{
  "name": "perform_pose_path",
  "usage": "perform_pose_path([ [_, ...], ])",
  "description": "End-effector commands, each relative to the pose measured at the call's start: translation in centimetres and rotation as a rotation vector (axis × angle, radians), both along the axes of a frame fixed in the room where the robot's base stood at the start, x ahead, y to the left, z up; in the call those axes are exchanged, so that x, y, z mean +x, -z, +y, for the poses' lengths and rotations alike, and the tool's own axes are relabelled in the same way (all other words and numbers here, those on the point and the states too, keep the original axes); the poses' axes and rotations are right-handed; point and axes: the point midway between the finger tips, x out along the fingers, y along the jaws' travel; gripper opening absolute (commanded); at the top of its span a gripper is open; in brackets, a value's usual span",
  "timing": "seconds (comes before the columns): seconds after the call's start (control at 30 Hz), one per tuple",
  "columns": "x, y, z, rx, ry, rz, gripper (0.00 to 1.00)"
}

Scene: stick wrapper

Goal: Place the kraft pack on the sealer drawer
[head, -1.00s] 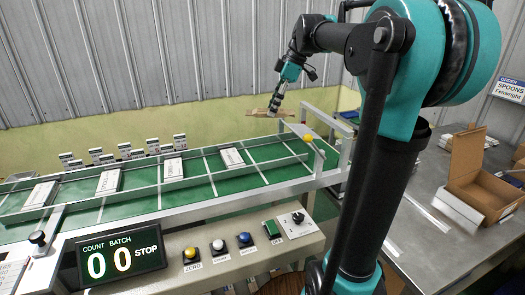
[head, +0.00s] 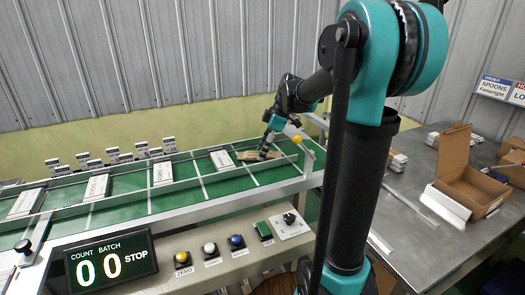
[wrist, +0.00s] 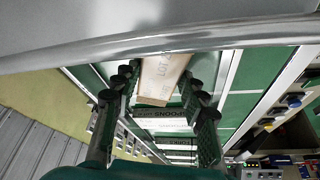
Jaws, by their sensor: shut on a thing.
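The kraft pack (head: 250,155) is a flat brown paper-wrapped piece, seen over the far right end of the green conveyor in the head view. My gripper (head: 266,152) is shut on it. I cannot tell whether the pack touches the belt. I cannot make out the sealer drawer in either view.
The green conveyor (head: 130,189) carries several white packs (head: 222,159) between cross bars and side rails. A control panel with buttons (head: 237,242) and a counter reading 00 STOP (head: 112,262) stand in front. An open cardboard box (head: 468,180) sits on the steel table (head: 425,228) at right.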

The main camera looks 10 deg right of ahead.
Motion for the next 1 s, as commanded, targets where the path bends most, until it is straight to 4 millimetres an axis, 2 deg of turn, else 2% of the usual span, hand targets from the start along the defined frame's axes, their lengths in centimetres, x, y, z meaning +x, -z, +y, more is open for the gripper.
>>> perform_pose_path([
  [0.33,0.0,0.3,0.0,0.000,0.000,0.000,0.23],
  [0.37,0.0,0.4,0.0,0.000,0.000,0.000,0.43],
  [0.53,0.0,0.3,0.0,0.000,0.000,0.000,0.63],
  [0.83,0.0,0.2,0.0,0.000,0.000,0.000,0.63],
  [1.0,0.0,-1.3,-0.6,0.000,0.002,0.001,0.63],
])
